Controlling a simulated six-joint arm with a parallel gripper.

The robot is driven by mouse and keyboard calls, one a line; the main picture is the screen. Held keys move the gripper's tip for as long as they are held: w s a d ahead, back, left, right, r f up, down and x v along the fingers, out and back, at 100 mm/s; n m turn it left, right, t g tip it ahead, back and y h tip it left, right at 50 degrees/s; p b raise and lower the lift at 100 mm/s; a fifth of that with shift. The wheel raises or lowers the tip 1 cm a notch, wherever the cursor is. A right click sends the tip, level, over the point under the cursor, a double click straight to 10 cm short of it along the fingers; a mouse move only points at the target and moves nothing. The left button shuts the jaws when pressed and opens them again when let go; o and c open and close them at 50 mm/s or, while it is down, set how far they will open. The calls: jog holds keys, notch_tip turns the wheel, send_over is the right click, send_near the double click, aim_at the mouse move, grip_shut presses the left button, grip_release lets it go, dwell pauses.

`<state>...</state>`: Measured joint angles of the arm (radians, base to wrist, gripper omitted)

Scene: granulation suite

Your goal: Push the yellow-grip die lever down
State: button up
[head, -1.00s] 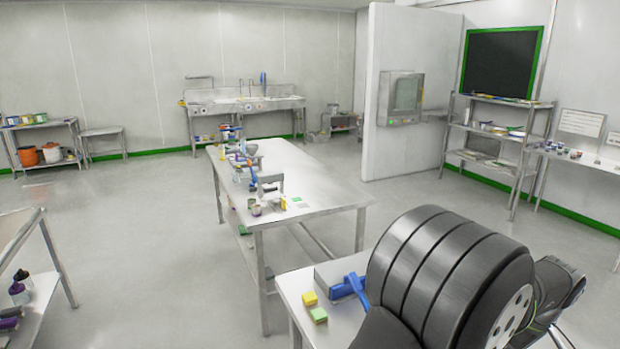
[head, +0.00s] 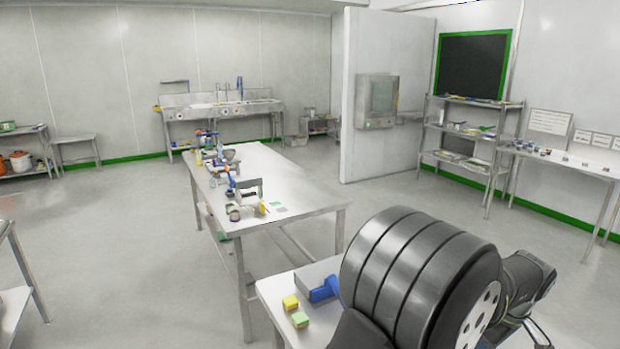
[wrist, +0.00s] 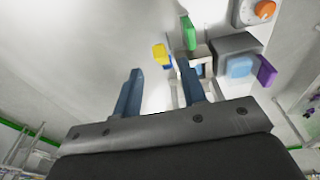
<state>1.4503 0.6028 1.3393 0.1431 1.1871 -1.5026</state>
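My gripper (wrist: 160,67) is open in the wrist view, its two blue-grey fingers apart with nothing held between them. A yellow piece (wrist: 161,54) shows just past the fingertips; I cannot tell whether it is the die lever's grip. Beside it are a green piece (wrist: 189,33) and a grey box (wrist: 232,47) with a light blue pad (wrist: 239,66). In the head view a yellow block (head: 290,303) and a green block (head: 300,320) sit on the near table, by a grey box (head: 314,274) and a blue part (head: 325,290). My arm hides much of this table.
An orange knob (wrist: 264,10) and a purple piece (wrist: 266,71) lie near the grey box in the wrist view. A long steel table (head: 300,196) with several items stands beyond. A partition wall (head: 365,55) and shelves (head: 470,131) stand behind.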

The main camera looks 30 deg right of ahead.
jog(key=f, duration=0.4)
jog(key=w+f, duration=0.1)
jog(key=f, duration=0.2)
jog(key=shift+f, duration=0.1)
jog(key=shift+w+f, duration=0.1)
jog(key=shift+w, duration=0.15)
jog(key=shift+w+r+g, duration=0.35)
jog(key=shift+r+g, duration=0.1)
jog(key=shift+g, duration=0.35)
notch_tip(320, 180, up, 17)
jog(key=w+a+f+n+g+h, duration=0.2)
jog(key=w+a+n+g, duration=0.1)
jog(key=w, duration=0.4)
jog(key=w+a+f+n+g+h, duration=0.2)
jog(key=w+a+n+g, duration=0.1)
jog(key=w, duration=0.3)
jog(key=shift+w+a+f+n, duration=0.3)
jog(key=shift+w, duration=0.1)
